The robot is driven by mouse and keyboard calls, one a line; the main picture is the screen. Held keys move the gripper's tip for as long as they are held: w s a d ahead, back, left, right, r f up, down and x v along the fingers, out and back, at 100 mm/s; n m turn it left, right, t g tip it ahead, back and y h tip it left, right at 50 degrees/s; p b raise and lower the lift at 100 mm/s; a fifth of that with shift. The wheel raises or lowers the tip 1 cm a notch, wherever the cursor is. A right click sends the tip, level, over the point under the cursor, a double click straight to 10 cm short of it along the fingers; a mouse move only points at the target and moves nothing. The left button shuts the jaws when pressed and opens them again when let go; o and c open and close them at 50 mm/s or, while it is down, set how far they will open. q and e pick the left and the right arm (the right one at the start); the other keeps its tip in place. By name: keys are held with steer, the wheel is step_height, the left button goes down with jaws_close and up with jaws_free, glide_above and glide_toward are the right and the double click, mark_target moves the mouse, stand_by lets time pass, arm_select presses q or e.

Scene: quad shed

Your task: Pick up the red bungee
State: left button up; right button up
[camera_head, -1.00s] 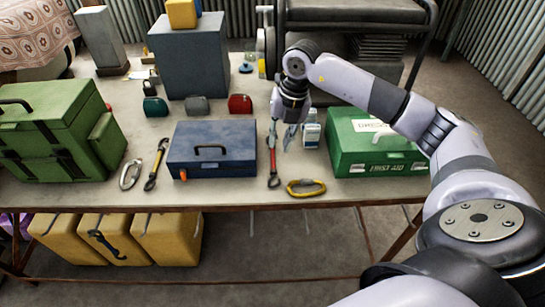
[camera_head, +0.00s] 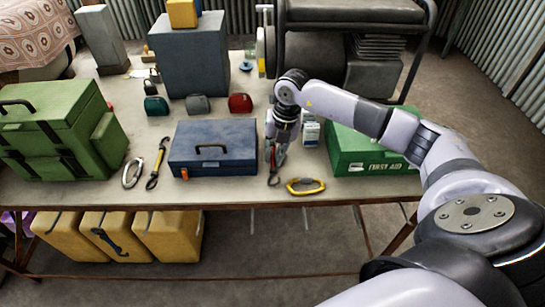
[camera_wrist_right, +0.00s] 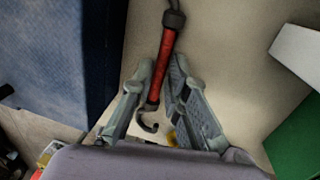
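The red bungee (camera_wrist_right: 162,65) lies on the table in the gap right of the blue toolbox. In the wrist view its red body runs between the fingers of my right gripper (camera_wrist_right: 160,82), with a dark hook at its near end. One finger is on each side, and a gap shows beside the cord. In the head view my right gripper (camera_head: 275,155) points down over the red bungee (camera_head: 274,178) and hides most of it; its lower end shows. My left gripper is out of view.
The blue toolbox (camera_head: 232,169) stands close left of my right gripper, the green first aid box (camera_head: 365,162) to the right. A white bottle (camera_head: 311,132) is just right of the gripper. A yellow carabiner (camera_head: 305,187) lies near the table's front edge.

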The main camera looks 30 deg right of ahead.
mark_target(274, 158)
jaws_close()
steer(key=shift+r, duration=0.15)
step_height(274, 158, up, 20)
steer(key=b, duration=0.1)
steer(key=shift+b, duration=0.3)
stand_by(0.5)
